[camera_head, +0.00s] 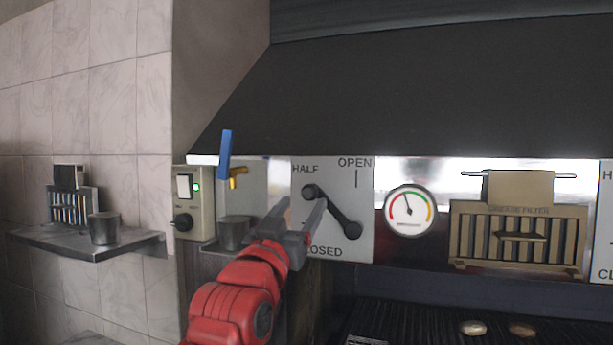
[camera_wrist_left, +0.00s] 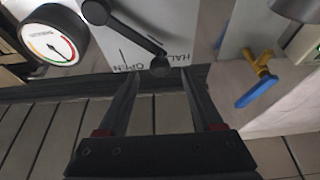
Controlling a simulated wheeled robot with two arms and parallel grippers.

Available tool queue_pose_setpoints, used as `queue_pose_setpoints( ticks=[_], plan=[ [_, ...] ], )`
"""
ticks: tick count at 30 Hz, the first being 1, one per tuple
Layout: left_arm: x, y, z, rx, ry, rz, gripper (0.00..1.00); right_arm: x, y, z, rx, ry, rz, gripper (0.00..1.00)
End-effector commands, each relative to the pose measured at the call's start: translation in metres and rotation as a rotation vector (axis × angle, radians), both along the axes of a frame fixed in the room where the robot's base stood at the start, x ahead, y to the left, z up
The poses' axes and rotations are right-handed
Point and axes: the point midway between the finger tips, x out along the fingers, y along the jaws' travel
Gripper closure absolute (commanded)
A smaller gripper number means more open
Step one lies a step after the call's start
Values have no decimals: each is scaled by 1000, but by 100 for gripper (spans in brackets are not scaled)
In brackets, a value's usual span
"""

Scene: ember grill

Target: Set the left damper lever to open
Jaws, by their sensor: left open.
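The left damper panel (camera_head: 365,247) is a white plate marked HALF, OPEN and CLOSED. Its black lever (camera_head: 333,212) slants from a round hub at the lower right up to a knob (camera_head: 311,192) at the upper left, by the HALF mark. The OPEN mark is straight above the hub. My left gripper (camera_head: 304,203) is open in front of the panel. In the left wrist view the knob (camera_wrist_left: 160,66) shows between and just beyond the two fingertips (camera_wrist_left: 159,78); I cannot tell whether they touch it. My right gripper is out of view.
A round gauge (camera_head: 408,211) and a grease filter (camera_head: 517,238) are right of the panel. Left of it are a switch box (camera_head: 194,205), a blue-handled valve (camera_head: 226,155) and a metal cup (camera_head: 234,233). The dark hood (camera_head: 430,105) overhangs above; grill bars lie below right.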

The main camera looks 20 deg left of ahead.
Motion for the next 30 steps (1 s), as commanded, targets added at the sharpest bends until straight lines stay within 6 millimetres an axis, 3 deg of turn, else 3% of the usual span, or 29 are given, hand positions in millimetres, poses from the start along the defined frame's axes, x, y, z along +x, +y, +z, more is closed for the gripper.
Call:
queue_pose_setpoints(
  ticks=[1,6,18,27,30],
  plan=[
    [10,0,7,0,5,0,32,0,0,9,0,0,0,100],
    [28,-1,14,-1,1,0,32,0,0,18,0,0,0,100],
    [35,-1,14,-1,-1,0,34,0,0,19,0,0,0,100],
    [35,-1,14,-1,-1,0,88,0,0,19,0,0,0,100],
    [35,-1,14,-1,-1,0,100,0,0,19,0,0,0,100]
  ],
)
